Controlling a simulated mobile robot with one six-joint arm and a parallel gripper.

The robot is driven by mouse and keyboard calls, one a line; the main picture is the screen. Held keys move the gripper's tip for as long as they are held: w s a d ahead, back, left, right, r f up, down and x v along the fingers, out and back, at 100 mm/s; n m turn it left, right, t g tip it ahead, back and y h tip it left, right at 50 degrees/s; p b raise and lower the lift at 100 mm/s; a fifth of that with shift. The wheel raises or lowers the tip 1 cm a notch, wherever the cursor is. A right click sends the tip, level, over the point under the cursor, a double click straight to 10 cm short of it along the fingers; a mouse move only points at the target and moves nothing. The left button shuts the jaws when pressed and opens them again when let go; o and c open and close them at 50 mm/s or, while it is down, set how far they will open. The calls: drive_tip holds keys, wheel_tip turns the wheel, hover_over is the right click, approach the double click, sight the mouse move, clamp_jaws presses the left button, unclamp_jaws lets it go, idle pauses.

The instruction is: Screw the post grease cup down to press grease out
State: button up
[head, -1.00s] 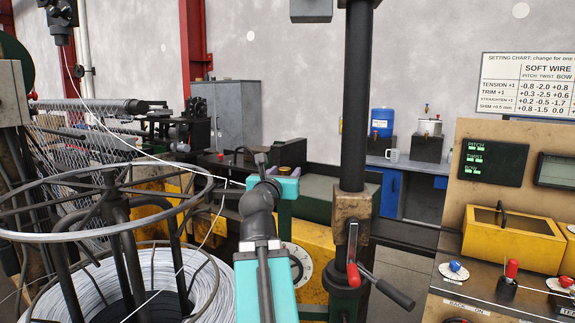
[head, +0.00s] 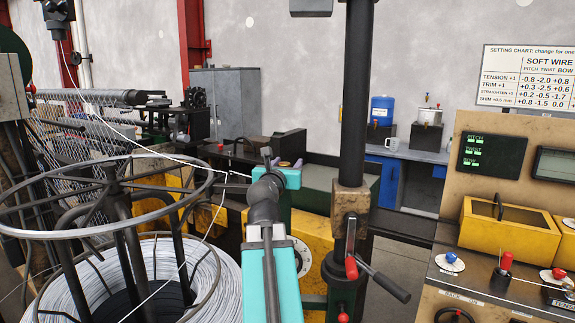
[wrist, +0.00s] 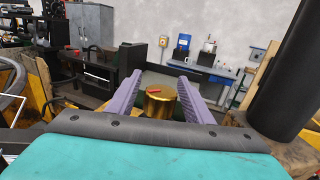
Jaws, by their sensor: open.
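The grease cup (wrist: 160,102) is a brass cylinder with a red mark on its top, seen in the wrist view. It stands between the two purple fingers of my gripper (wrist: 158,98), which is open. Gaps show on both sides of the cup, so the fingers look apart from it. In the head view my teal arm reaches forward, and a small brass and purple patch shows at its far end. The cup's lower part and its post are hidden behind my gripper's body.
A thick black column (head: 355,95) on a rusty block stands close on the right. A wire coil (head: 180,285) with a metal ring above fills the left. A control panel (head: 500,180) with a yellow box (head: 508,227) is at right. A blue bench (head: 420,153) stands behind.

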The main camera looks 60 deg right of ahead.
drive_tip(key=shift+c, duration=0.5)
drive_tip(key=c, duration=1)
drive_tip(key=shift+s+d+f+m+g+h+b, duration=0.1)
drive_tip(key=shift+m+g+h+b, duration=0.05)
drive_tip(key=shift+m+g+b, duration=0.45)
drive_tip(key=shift+s+m+g+h+b, duration=0.15)
drive_tip(key=shift+m+g+b, duration=0.2)
drive_tip(key=shift+g, duration=0.45)
drive_tip(key=shift+s+a+m+g+y+p, duration=0.35)
drive_tip(key=shift+s+m+g+y+p, duration=0.35)
drive_tip(key=shift+m+g+y+p, duration=1.35)
drive_tip(key=shift+s+a+m+g+y+p, duration=0.3)
drive_tip(key=shift+s+m+g+y+p, duration=0.45)
drive_tip(key=shift+m+g, duration=2.65)
drive_tip(key=shift+s+a+m+g+y+p, duration=0.35)
drive_tip(key=shift+s+m+g+y+p, duration=0.85)
drive_tip(key=shift+g, duration=2.65)
drive_tip(key=shift+w+m+y, duration=0.4)
drive_tip(key=shift+w+y, duration=0.2)
drive_tip(key=shift+y, duration=0.1)
